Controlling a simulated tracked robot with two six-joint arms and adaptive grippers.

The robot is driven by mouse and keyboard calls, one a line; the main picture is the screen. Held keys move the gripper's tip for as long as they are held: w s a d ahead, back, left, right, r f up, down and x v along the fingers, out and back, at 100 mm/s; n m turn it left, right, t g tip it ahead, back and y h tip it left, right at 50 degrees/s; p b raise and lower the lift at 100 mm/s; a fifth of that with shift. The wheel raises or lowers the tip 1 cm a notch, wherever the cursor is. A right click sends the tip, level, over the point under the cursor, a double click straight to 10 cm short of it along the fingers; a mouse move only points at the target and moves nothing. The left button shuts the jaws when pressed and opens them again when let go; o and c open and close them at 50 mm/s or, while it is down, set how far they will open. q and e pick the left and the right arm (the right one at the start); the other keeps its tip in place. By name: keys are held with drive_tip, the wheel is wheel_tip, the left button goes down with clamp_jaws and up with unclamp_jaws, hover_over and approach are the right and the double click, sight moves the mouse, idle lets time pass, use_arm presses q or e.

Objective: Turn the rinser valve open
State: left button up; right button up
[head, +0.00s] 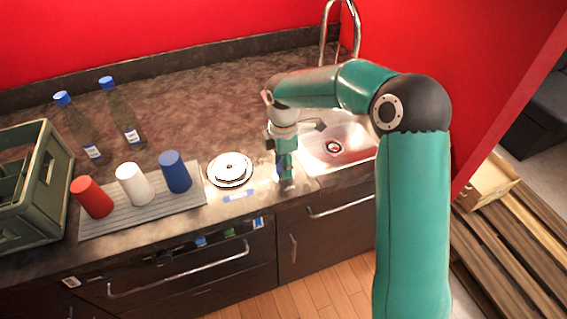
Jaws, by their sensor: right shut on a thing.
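The rinser (230,167), a round white and metal disc with a dark ring, sits on the counter near its front edge. My right gripper (287,183) points down at the counter just right of the rinser, left of the sink. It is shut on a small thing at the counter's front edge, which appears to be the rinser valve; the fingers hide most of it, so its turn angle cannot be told. A pale blue label (239,195) lies in front of the rinser. My left gripper is not in view.
Red (92,197), white (133,184) and blue (175,171) cups stand on a grey ribbed mat (150,216). A green crate (30,190) and two blue-capped bottles (122,115) are at left. The sink (345,145) and tap (357,30) are behind my right arm.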

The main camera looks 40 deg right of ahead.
drive_tip(key=shift+m, duration=0.3)
drive_tip(key=m+b, duration=0.1)
drive_tip(key=m, duration=0.2)
drive_tip(key=shift+m, duration=0.4)
drive_tip(key=m+b, duration=0.1)
drive_tip(key=m, duration=0.3)
drive_tip(key=m+b, duration=0.1)
drive_tip(key=m, duration=0.4)
drive_tip(key=shift+w, duration=0.1)
drive_tip(key=shift+r+m+b, duration=0.1)
drive_tip(key=shift+m+b, duration=0.45)
drive_tip(key=shift+m, duration=1.65)
drive_tip(key=o, duration=1.1)
drive_tip(key=shift+o, duration=0.2)
